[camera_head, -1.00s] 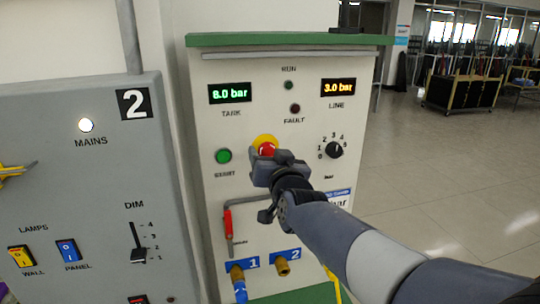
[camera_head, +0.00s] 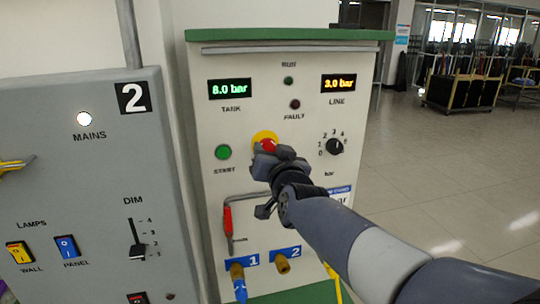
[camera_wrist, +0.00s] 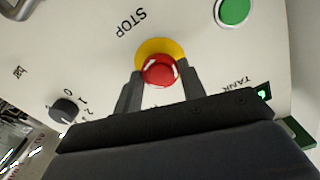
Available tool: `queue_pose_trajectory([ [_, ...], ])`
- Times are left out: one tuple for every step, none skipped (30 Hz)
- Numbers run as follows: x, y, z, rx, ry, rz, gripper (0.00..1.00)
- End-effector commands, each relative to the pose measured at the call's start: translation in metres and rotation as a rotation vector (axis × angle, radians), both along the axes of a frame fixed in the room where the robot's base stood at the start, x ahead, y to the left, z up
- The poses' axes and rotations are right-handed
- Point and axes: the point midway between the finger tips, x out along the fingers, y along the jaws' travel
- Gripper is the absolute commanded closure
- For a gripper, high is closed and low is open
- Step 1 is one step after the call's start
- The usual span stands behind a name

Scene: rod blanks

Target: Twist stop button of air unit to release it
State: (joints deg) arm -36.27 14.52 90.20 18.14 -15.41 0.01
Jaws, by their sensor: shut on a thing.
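The air unit (camera_head: 235,121) is a pale panel with a green top. Its red stop button (camera_head: 268,145) sits on a yellow round base (camera_head: 264,137). In the wrist view the red button (camera_wrist: 160,70) lies between my two fingers, with the word STOP beside the yellow base (camera_wrist: 157,46). My gripper (camera_head: 275,153) is shut on the red button; in the wrist view its fingers (camera_wrist: 160,82) stand on either side of the cap. My gripper hides part of the button in the head view.
A green start button (camera_head: 222,152) is left of the stop button and a black bar knob (camera_head: 334,146) is right. A red-handled lever (camera_head: 228,221) and two hose ports are below. A grey panel (camera_head: 75,190) stands at left; open floor lies right.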

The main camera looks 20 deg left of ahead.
Motion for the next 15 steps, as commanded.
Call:
queue_pose_trajectory([
  [-0.0001, -0.0001, -0.0029, 0.026, 0.013, 0.0, 0.84],
  [-0.0001, 0.0, -0.0031, 0.043, 0.023, 0.0, 0.84],
  [-0.0002, -0.0001, -0.0034, 0.067, 0.038, 0.0, 0.84],
  [-0.0003, 0.0, -0.0035, 0.086, 0.05, 0.0, 0.84],
  [-0.0002, 0.0, -0.0032, 0.107, 0.062, 0.0, 0.84],
  [-0.0002, -0.0001, -0.0028, 0.133, 0.077, 0.0, 0.84],
  [-0.0002, 0.0, -0.0027, 0.155, 0.09, 0.0, 0.84],
  [-0.0003, -0.0001, -0.0027, 0.176, 0.104, 0.0, 0.84],
  [-0.0003, 0.0001, -0.0027, 0.204, 0.121, 0.0, 0.84],
  [-0.0002, 0.0, -0.0024, 0.225, 0.134, 0.0, 0.84],
  [-0.0002, 0.0, -0.0021, 0.245, 0.146, 0.0, 0.84],
  [-0.0001, 0.0, -0.0016, 0.273, 0.162, 0.0, 0.84],
  [-0.0001, 0.0001, -0.0013, 0.292, 0.174, 0.0, 0.84],
  [-0.0001, 0.0001, -0.0012, 0.311, 0.187, 0.001, 0.84],
  [-0.0001, 0.0001, -0.0012, 0.335, 0.202, 0.0, 0.84],
])
